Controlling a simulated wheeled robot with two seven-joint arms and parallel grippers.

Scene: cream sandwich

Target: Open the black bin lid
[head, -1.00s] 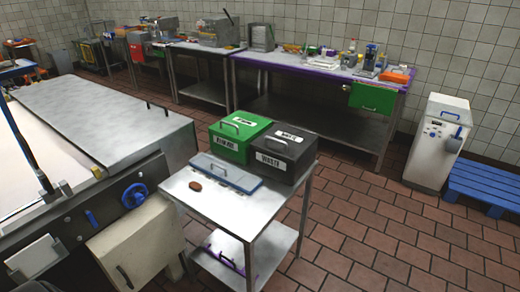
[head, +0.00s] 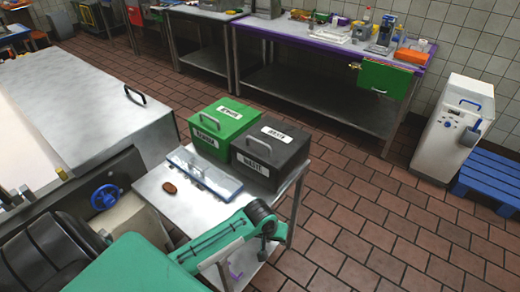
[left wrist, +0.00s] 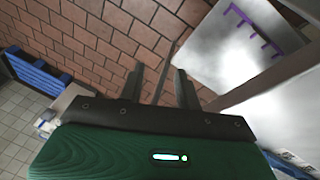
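The black bin (head: 262,172) stands at the back right of the small steel table, with a white WASTE label on its front. Its black lid (head: 285,146) lies closed on top and carries a handle and a white label. My green left arm reaches in from the bottom left of the head view, over the table's front edge, in front of and below the bin. I cannot make out its fingertips there. In the left wrist view my left gripper (left wrist: 158,85) has its two dark fingers apart with nothing between them. My right gripper is not in view.
A green bin (head: 220,128) stands directly left of the black one. A blue-and-metal tray (head: 204,172) and a brown patty-like disc (head: 169,187) lie on the small table (head: 155,205). Tiled floor (head: 360,225) is open to the right. A purple rack (left wrist: 250,25) shows in the wrist view.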

